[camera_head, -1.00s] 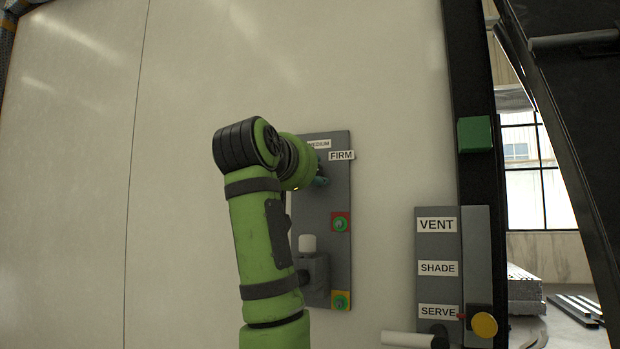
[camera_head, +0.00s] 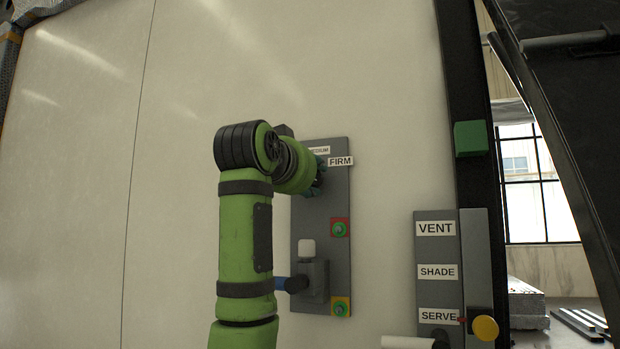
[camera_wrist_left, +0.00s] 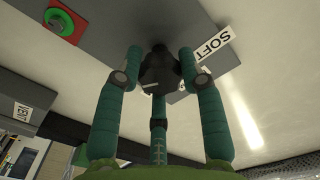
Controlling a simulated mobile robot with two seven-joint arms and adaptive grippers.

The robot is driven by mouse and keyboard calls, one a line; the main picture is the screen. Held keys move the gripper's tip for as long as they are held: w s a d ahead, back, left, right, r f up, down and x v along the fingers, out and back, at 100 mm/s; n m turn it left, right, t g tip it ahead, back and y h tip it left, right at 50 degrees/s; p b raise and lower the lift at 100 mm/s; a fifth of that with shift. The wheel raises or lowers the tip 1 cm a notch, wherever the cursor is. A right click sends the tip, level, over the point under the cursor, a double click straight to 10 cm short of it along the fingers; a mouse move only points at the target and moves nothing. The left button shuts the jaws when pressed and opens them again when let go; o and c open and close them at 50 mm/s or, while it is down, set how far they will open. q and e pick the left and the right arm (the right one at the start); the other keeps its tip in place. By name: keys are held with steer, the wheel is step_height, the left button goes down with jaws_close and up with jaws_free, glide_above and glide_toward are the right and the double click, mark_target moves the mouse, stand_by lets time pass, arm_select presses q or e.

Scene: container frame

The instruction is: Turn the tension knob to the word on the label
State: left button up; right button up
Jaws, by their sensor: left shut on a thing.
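The tension knob (camera_wrist_left: 160,72) is dark and sits on the grey panel, seen in the left wrist view. My left gripper (camera_wrist_left: 158,70) has its teal fingers closed around the knob. In the head view my left gripper (camera_head: 319,178) shows only as a bit of teal at the panel's upper part, mostly behind my green wrist. The FIRM label (camera_head: 340,161) and the partly covered MEDIUM label (camera_head: 320,150) are near it. The SOFT label (camera_wrist_left: 212,46) shows in the left wrist view. A small white mark shows on the knob; which word it points to I cannot tell. My right gripper is not in view.
A panel labelled VENT, SHADE and SERVE (camera_head: 436,250) stands to the right.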

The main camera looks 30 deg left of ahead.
arm_select(q)
steer(key=shift+w+f, duration=0.15)
steer(key=shift+f, duration=0.2)
steer(key=o, duration=1.2)
steer(key=shift+c, duration=0.2)
steer(key=shift+a+r, duration=0.1)
steer(key=shift+a, duration=0.05)
steer(key=v, duration=1.2)
